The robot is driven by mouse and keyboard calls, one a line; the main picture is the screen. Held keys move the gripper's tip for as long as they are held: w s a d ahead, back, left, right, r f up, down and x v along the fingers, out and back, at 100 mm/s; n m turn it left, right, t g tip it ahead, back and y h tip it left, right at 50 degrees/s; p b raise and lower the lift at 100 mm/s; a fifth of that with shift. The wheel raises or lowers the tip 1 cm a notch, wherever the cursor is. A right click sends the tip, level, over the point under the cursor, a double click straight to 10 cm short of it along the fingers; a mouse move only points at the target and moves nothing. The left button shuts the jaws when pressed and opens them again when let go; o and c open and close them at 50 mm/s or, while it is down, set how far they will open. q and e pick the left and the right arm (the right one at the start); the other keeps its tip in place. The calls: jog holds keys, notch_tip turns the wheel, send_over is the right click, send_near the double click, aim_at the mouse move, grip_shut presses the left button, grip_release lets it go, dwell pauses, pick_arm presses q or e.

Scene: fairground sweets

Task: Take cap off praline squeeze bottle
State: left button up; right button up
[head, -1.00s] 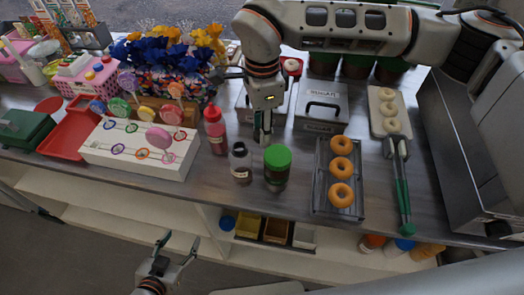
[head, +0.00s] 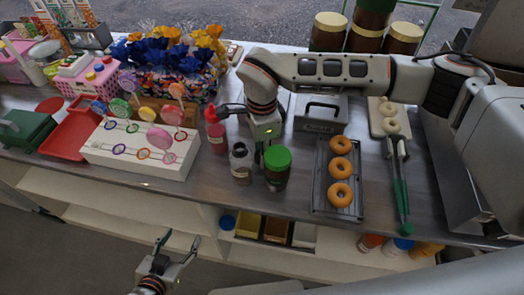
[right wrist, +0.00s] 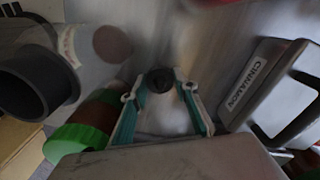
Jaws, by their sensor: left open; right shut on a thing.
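A clear squeeze bottle (head: 240,168) with brown contents and a dark collar stands upright on the counter, beside a green-lidded jar (head: 277,168). In the right wrist view the bottle's dark, hollow-looking top (right wrist: 38,82) and label show at the left; its wording is unreadable. My right gripper (head: 259,156) is just right of the bottle, above the counter. In its wrist view the teal fingertips are shut on a small dark round piece (right wrist: 160,79), seemingly the cap. My left gripper (head: 177,245) is open and empty, low in front of the counter.
A red squeeze bottle (head: 215,132) stands behind the clear one. A lollipop stand (head: 130,157) is at left, a doughnut rack (head: 325,198) at right. A metal cinnamon box (head: 321,116) is behind. The counter's front strip is free.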

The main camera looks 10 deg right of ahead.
jog(key=shift+f, duration=0.2)
jog(key=o, duration=1)
jog(key=shift+c, duration=0.2)
jog(key=shift+r, duration=0.1)
